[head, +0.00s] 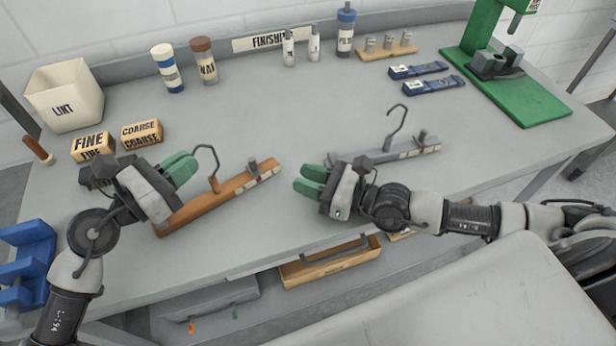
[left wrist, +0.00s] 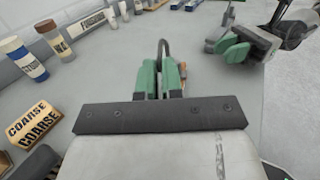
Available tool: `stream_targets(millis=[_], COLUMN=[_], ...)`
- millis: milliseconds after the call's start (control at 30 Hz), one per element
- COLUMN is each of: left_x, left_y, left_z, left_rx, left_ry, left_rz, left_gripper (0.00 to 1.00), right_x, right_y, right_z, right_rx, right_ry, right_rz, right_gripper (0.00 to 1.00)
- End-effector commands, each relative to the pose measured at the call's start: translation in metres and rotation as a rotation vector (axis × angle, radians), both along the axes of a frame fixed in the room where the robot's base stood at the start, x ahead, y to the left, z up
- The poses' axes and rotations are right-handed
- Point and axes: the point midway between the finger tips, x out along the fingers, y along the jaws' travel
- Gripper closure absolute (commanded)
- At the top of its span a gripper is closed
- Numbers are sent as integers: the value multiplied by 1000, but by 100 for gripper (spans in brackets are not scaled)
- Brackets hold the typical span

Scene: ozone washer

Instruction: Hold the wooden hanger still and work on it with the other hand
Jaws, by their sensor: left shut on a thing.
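The wooden hanger (head: 220,200) is an orange-brown bar with a dark wire hook and a peg. It lies slanted on the grey bench at left of centre. My left gripper (head: 194,165) is over its left part and shut on it near the hook. In the left wrist view, the hook (left wrist: 163,48) rises between the green fingers (left wrist: 160,78); most of the bar is hidden there. My right gripper (head: 300,180) is to the right of the hanger's right end, apart from it. It also shows in the left wrist view (left wrist: 218,45). Its finger gap is unclear.
A grey hanger-like bar (head: 400,150) with a hook lies behind my right gripper. FINE (head: 92,145) and COARSE (head: 142,134) blocks, a LINT bin (head: 65,95) and bottles stand left and back. A green press (head: 530,100) stands at right.

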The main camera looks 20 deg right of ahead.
Motion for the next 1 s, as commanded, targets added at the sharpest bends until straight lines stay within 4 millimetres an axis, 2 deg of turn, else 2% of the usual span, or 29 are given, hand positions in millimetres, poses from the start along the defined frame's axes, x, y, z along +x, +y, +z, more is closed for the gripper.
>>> stream_targets(millis=[167, 200, 367, 400, 667, 767, 1000], left_x=[0, 0, 0, 0, 0, -3, -25], left_y=[0, 0, 0, 0, 1, 7, 48], left_z=[-1, -1, -1, 0, 0, -1, -2], left_rx=[0, 0, 0, 0, 1, 2, 4], left_ry=[1, 1, 1, 1, 0, 1, 5], left_rz=[0, 0, 0, 0, 0, 1, 3], left_gripper=[100, 91, 66, 64, 64, 64, 64], right_x=[0, 0, 0, 0, 0, 0, 0], right_y=[0, 0, 0, 0, 0, 0, 0], right_z=[0, 0, 0, 0, 0, 0, 0], right_rx=[0, 0, 0, 0, 0, 0, 0], right_ry=[0, 0, 0, 0, 0, 0, 0], right_rz=[0, 0, 0, 0, 0, 0, 0], right_gripper=[74, 74, 74, 74, 74, 74, 74])
